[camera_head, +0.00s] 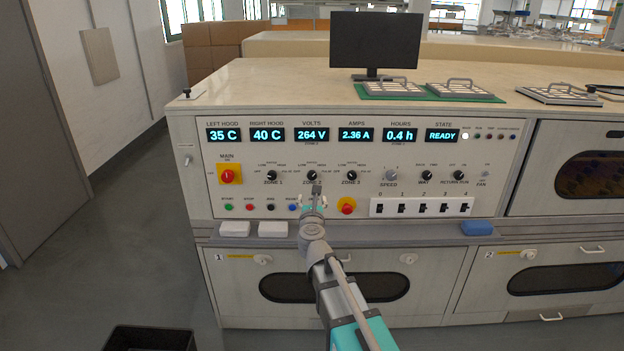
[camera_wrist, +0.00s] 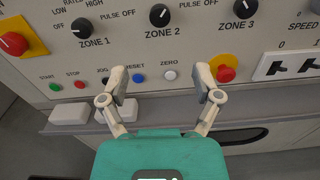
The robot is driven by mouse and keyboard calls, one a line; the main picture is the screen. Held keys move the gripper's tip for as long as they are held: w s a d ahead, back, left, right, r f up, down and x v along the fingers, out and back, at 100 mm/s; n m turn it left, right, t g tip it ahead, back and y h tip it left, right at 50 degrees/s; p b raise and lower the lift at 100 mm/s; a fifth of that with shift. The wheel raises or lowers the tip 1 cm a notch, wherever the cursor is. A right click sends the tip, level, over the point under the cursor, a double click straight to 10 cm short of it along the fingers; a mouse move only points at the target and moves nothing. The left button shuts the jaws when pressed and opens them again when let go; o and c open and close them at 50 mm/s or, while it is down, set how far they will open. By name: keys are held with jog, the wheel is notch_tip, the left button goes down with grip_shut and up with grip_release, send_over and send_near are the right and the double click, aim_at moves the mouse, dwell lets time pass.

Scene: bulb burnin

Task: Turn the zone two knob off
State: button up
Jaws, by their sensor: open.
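The zone two knob is a black round knob on the panel, in the head view (camera_head: 312,176) between the zone one and zone three knobs. It also shows at the top centre of the wrist view (camera_wrist: 159,15). A white mark shows on it, but I cannot tell surely which label it points at. My gripper (camera_head: 313,200) is in front of the panel just below that knob. In the wrist view my gripper (camera_wrist: 160,79) has its two fingers spread wide with nothing between them. The knob is beyond the fingertips, and they appear apart from it.
The zone one knob (camera_wrist: 81,27) and zone three knob (camera_wrist: 246,9) flank it. A row of push buttons, with a white one (camera_wrist: 170,75), lies below. A red-and-yellow emergency button (camera_head: 347,206) is close to the right finger. A grey ledge (camera_head: 400,234) runs under the panel.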

aim_at(312, 177)
jog(key=w, duration=1.3)
jog(key=shift+w+d, duration=0.2)
jog(key=shift+c, duration=0.2)
grip_shut()
